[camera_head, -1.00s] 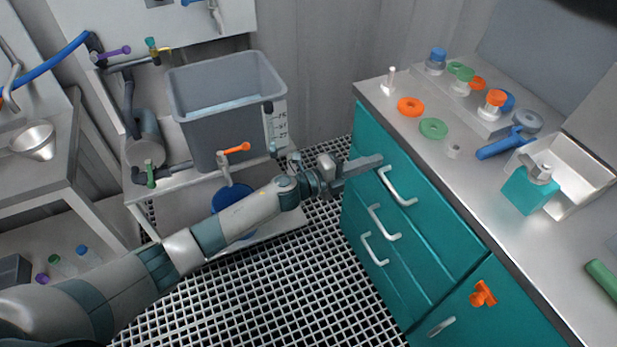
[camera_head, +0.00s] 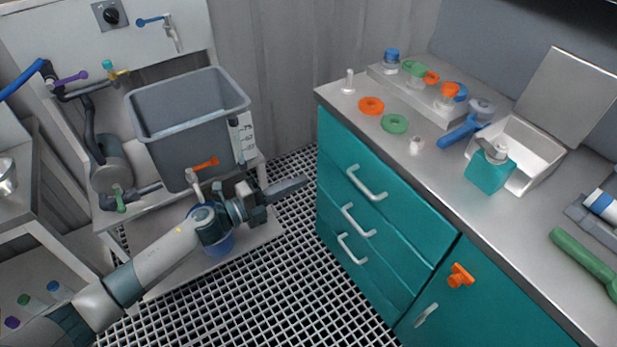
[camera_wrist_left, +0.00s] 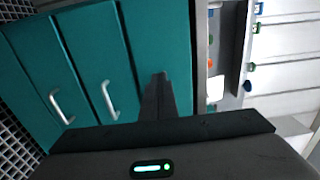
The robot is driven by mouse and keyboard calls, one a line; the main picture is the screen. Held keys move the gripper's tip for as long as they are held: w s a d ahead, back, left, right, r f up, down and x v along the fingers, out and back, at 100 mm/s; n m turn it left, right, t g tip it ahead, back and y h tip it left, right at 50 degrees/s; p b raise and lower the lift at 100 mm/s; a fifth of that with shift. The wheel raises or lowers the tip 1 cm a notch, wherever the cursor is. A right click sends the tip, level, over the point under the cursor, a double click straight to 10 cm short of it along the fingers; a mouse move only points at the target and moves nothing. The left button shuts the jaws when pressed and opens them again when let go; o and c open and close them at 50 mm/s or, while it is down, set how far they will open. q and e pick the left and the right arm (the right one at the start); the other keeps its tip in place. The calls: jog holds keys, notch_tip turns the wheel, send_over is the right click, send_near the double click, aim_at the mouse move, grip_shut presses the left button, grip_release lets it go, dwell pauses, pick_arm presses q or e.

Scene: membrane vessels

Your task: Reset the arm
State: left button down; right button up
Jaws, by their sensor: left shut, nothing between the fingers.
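My left arm comes in from the lower left in the head view. Its gripper (camera_head: 290,186) is shut and empty, over the floor grating between the grey tank and the teal drawer cabinet. It is apart from the drawer handles. In the left wrist view the closed fingers (camera_wrist_left: 160,95) point toward the teal drawer fronts (camera_wrist_left: 90,60). My right gripper is not in view.
The teal cabinet (camera_head: 375,215) with white handles stands to the right, its metal top (camera_head: 455,165) holding rings, bottles and a white bin (camera_head: 535,150). The grey tank (camera_head: 190,125) sits on a stand at left. Open floor grating (camera_head: 270,290) lies between.

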pick_arm(q)
jog(key=shift+s+a, duration=0.2)
jog(key=shift+a, duration=0.1)
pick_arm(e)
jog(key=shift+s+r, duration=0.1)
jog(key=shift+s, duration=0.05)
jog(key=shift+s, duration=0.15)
pick_arm(q)
jog(key=shift+f, duration=0.1)
